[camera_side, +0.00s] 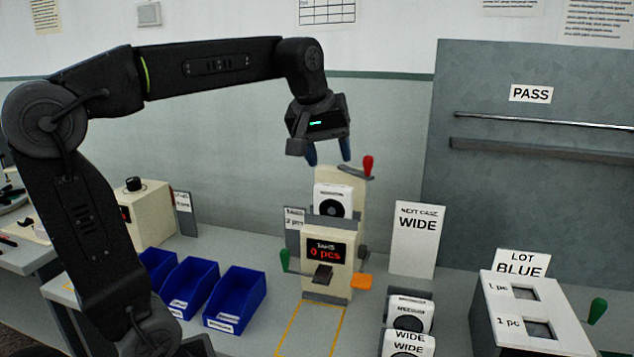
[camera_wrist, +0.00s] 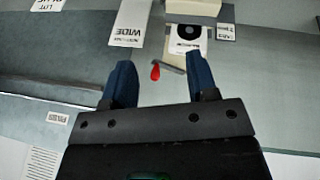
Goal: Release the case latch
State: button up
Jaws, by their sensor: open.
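A cream winding machine (camera_side: 352,215) stands on the bench in the side view, with a white case with a black disc (camera_side: 326,190) set in it; the case also shows in the wrist view (camera_wrist: 187,47). A red-handled lever (camera_side: 368,165) sticks up at the machine's top right and shows in the wrist view (camera_wrist: 155,71). I cannot tell for certain which part is the latch. My gripper (camera_side: 329,160) is open and empty above the machine, left of the red handle. In the wrist view my fingers (camera_wrist: 161,68) frame the red handle, apparently without touching it.
A display reads "0 pcs" (camera_side: 325,250). A green handle (camera_side: 284,260) and an orange tab (camera_side: 362,282) flank the machine's lower part. Blue bins (camera_side: 235,298) stand left, WIDE cases (camera_side: 410,314) front right, and a lot box (camera_side: 505,320) far right. A "WIDE" sign (camera_side: 417,240) stands behind.

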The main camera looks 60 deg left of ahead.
aim_at(365, 160)
jog(key=s+d+f+m+t, duration=0.1)
jog(key=s+d+f+m, duration=0.2)
jog(key=s+f+m, duration=0.1)
jog(key=shift+d+m, duration=0.3)
jog(key=shift+m, duration=0.3)
jog(key=shift+r, duration=0.1)
jog(key=shift+c, duration=0.2)
